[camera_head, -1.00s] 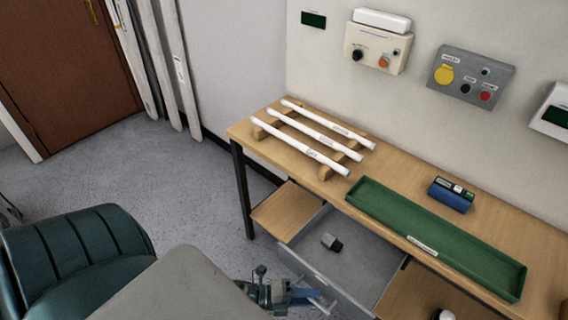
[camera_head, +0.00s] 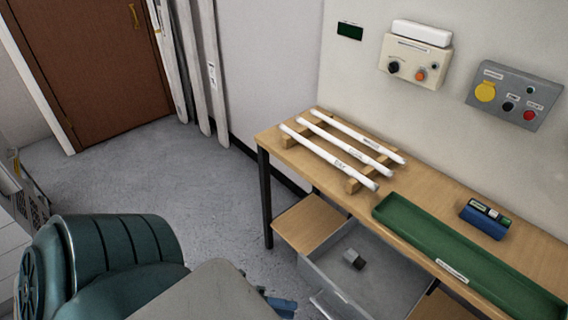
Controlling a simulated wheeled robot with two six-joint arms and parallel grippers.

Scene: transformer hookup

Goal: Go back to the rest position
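My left gripper (camera_head: 281,306) shows only as a small blue part at the bottom edge, beside the open drawer's front. My own grey arm link hides most of it, so its fingers cannot be made out. The drawer (camera_head: 375,262) under the wooden workbench (camera_head: 285,137) is pulled open. A small dark and grey block (camera_head: 353,259) lies inside it, apart from the gripper. My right gripper is not in view.
White tubes (camera_head: 337,149) lie on wooden supports on the bench. A green tray (camera_head: 455,249) and a blue device (camera_head: 485,218) sit further right. Control boxes (camera_head: 515,94) hang on the wall. Grey floor (camera_head: 150,180) is free between bench and brown door (camera_head: 75,70).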

